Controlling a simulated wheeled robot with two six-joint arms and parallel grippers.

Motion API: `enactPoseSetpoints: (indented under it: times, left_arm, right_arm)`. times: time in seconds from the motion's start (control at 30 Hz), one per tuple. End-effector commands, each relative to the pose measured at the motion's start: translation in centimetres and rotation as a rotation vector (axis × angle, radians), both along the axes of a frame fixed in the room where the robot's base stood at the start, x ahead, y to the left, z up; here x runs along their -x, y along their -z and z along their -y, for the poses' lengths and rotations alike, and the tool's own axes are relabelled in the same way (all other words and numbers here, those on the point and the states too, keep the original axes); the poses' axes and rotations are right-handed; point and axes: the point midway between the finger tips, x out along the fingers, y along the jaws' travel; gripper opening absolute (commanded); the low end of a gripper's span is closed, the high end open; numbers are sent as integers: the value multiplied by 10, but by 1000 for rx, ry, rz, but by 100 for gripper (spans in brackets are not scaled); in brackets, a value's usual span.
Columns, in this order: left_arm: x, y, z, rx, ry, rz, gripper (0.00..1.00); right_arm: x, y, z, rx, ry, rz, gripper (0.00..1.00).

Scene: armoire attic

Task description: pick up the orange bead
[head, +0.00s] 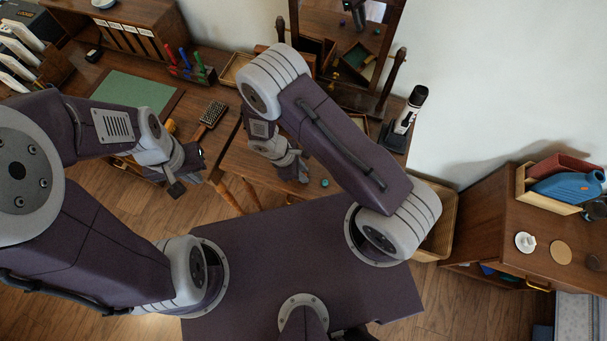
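I cannot make out an orange bead anywhere in the head view; it may be too small or hidden behind my arms. My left gripper (189,174) hangs over the front edge of the left desk, its fingers apart with nothing seen between them. My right gripper (301,169) is over the small table with the mirror. Its fingertips are partly hidden by its own wrist, so its opening is unclear. A yellow-orange thing (170,127) shows partly behind my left wrist; I cannot tell what it is.
The left desk holds a green mat (135,92), a brush (212,114) and coloured-handled tools (190,70). A teal round thing (324,183) lies near my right gripper. A black-and-white device (409,112) stands right of the mirror. A cabinet (510,238) stands at right.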

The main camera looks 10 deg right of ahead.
Motion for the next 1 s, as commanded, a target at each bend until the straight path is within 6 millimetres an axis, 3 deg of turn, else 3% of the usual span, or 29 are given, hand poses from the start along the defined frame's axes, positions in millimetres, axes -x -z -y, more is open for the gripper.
enactPoseSetpoints:
  times: [0.07,0.43,0.57,0.7,1.0]
  left_arm:
    - [0,0,0,0,0,0,0]
    - [0,-5,0,0,0,0,0]
    - [0,-20,0,0,0,0,0]
    - [0,-45,0,0,0,0,0]
    - [0,-50,0,0,0,0,0]
  right_arm:
    - [0,0,0,0,0,0,0]
    - [0,-5,0,0,0,0,0]
    - [0,-22,0,0,0,0,0]
    - [0,-52,0,-1,1,1,0]
    - [68,-83,10,1,-5,-1,0]
